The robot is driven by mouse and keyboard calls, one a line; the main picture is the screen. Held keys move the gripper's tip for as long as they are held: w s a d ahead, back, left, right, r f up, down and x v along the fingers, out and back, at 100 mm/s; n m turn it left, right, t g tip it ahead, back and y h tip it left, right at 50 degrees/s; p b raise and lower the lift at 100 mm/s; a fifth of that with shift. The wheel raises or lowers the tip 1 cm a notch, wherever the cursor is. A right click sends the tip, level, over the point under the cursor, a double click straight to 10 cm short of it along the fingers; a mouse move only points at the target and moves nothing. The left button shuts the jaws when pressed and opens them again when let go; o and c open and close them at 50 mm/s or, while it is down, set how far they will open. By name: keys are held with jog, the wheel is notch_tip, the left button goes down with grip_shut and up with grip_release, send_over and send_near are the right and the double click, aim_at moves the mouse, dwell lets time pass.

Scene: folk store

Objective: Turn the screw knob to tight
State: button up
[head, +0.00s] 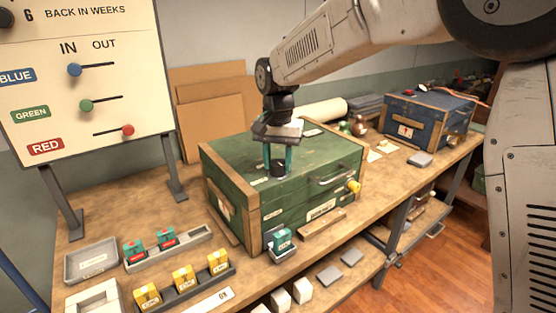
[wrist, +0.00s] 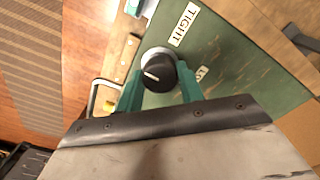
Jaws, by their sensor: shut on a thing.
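The screw knob (wrist: 163,72) is a black round knob with a white pointer line, on the lid of the green chest (head: 230,160). A second label (wrist: 201,73) is mostly hidden by a finger. My gripper (wrist: 159,88) has its teal fingers on both sides of the knob, shut on it. In the head view my gripper (head: 279,160) reaches down onto the chest lid, around the dark knob.
A sign board (head: 90,80) with sliders stands at left. Yellow and teal blocks sit in trays (head: 185,283) at front left. A teal block (head: 281,240) stands at the chest's front. A blue chest (head: 430,118) is at back right.

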aim_at(278, 162)
jog(key=m, duration=0.4)
jog(key=shift+w+r+m, duration=0.1)
jog(key=shift+m, duration=0.2)
jog(key=m, duration=0.3)
jog(key=shift+m, duration=0.4)
jog(key=m, duration=0.8)
jog(key=shift+m, duration=0.3)
jog(key=o, duration=1)
notch_tip(278, 162, up, 8)
jog(key=shift+f, duration=0.15)
